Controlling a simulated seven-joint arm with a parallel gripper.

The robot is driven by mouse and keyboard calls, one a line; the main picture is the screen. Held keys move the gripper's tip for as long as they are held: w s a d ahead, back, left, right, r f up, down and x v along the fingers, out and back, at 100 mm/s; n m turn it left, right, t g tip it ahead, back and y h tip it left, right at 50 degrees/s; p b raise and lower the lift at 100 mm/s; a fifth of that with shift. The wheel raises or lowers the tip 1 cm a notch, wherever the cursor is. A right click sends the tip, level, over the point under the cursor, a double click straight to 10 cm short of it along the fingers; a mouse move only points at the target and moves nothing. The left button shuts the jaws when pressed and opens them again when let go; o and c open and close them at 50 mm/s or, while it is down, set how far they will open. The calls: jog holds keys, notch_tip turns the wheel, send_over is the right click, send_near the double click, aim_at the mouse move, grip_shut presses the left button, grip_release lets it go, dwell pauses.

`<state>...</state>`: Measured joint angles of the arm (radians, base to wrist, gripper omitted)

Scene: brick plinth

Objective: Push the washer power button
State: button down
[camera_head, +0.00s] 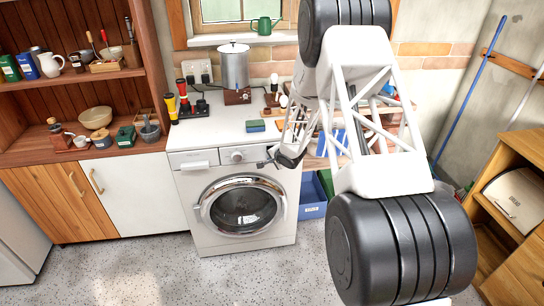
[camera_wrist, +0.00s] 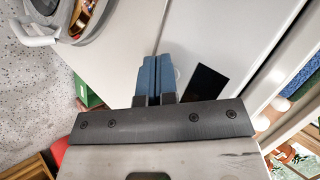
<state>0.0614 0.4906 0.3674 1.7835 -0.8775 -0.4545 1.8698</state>
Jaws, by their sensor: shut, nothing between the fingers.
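My gripper (camera_head: 264,164) is at the right part of the control panel, just right of the dial. In the wrist view my gripper (camera_wrist: 155,60) has its blue fingers together and empty, over the white front. A black display (camera_wrist: 205,83) lies right of the fingers. A pale round shape (camera_wrist: 178,77), possibly the power button, shows partly beside them. I cannot tell whether the fingertips touch the panel.
The washer's door handle (camera_wrist: 38,38) is at the upper left of the wrist view. A blue bin (camera_head: 312,211) stands right of the washer. A sponge (camera_head: 255,126) and a metal pot (camera_head: 234,68) are on top. The floor in front is clear.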

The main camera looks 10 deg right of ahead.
jog(key=shift+s, duration=0.65)
jog(key=shift+s, duration=0.15)
jog(key=shift+s, duration=2.8)
